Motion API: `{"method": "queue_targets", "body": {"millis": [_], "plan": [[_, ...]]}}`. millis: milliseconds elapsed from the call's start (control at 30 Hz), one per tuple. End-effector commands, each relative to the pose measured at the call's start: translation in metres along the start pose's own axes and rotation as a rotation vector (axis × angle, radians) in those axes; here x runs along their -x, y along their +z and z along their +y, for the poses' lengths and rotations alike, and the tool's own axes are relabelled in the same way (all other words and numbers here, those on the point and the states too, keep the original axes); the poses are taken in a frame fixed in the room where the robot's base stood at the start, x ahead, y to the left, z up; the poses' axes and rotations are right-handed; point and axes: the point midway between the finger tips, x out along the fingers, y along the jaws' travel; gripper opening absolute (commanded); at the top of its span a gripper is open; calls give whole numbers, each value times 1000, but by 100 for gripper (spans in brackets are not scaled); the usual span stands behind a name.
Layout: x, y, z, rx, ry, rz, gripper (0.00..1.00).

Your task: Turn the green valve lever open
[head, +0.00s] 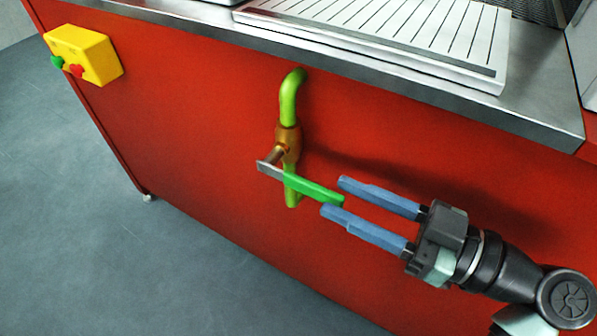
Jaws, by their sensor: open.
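The green valve lever (313,189) sticks out from a brass valve body (288,141) on a green pipe (291,95) fixed to the red panel. The lever points to the right and slightly down in the picture, across the pipe, with a bare metal part at its left end. My gripper (333,196) comes in from the right with its two blue fingers apart. The fingertips are at the lever's free right end, one above it and one below it in the picture. I cannot tell whether they touch it.
A yellow box with a red and a green button (83,54) is on the panel's left end. A steel counter edge (400,75) overhangs the panel, with a white slatted tray (375,53) on top. The grey floor (70,220) at left is clear.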

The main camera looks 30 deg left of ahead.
Motion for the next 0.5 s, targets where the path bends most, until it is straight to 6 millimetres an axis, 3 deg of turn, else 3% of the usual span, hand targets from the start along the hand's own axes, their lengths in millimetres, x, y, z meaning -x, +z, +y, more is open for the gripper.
{"method": "queue_targets", "body": {"millis": [200,500], "plan": [[-46,2,0,0,-3,-1,42],[-76,1,0,-2,0,-2,42]]}}
